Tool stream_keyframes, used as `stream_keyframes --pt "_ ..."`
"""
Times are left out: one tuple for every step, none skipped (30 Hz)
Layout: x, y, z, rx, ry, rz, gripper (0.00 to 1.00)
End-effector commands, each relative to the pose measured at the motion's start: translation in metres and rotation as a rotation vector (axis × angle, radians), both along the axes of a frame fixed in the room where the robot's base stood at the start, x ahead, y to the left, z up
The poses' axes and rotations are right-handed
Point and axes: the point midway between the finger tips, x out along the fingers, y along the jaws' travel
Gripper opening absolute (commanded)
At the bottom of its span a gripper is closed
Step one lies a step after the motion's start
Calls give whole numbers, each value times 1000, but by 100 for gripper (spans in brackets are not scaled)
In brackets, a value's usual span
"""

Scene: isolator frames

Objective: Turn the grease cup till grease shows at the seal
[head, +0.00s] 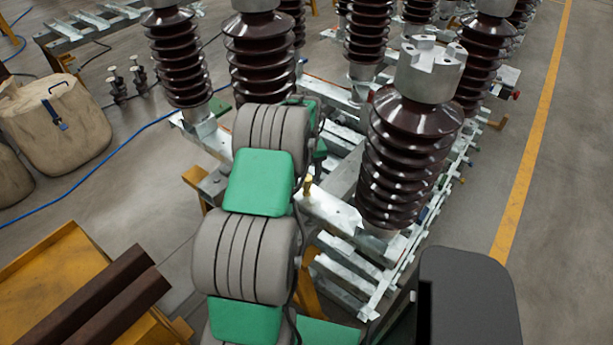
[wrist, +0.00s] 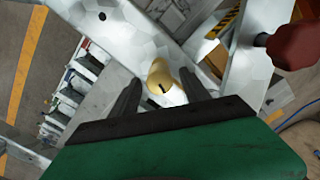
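The brass-coloured grease cup (wrist: 158,72) sits on a pale metal frame beam in the wrist view, with a short dark mark on its near side. What looks like the same cup (head: 308,185) stands on the beam just right of my arm in the head view. My gripper (wrist: 160,79) is open, with one dark finger on each side of the cup and a gap showing at both sides. I cannot tell how far the fingertips reach down beside it. The seal is not clearly visible. In the head view my arm largely hides the gripper.
A brown ribbed insulator (head: 405,165) stands close to the right of my arm, with several more behind. A dark red knob (wrist: 292,46) is at the wrist view's right. A yellow trestle (head: 60,265) with brown bars and a tan bag (head: 58,125) lie left.

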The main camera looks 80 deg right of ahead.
Motion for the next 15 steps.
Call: stream_keyframes --pt "0 0 0 0 0 0 51" --pt "0 0 0 0 0 0 49" --pt "0 0 0 0 0 0 45" --pt "0 0 0 1 1 0 43" --pt "0 0 0 1 1 0 40" --pt "0 0 0 1 1 0 37" --pt "0 0 0 1 1 0 35" --pt "0 0 0 1 1 0 32" --pt "0 0 0 1 1 0 29" --pt "0 0 0 1 1 0 27" --pt "0 0 0 1 1 0 24" --pt "0 0 0 1 1 0 21" --pt "0 0 0 1 1 0 18" --pt "0 0 0 1 1 0 16" --pt "0 0 0 1 1 0 13"
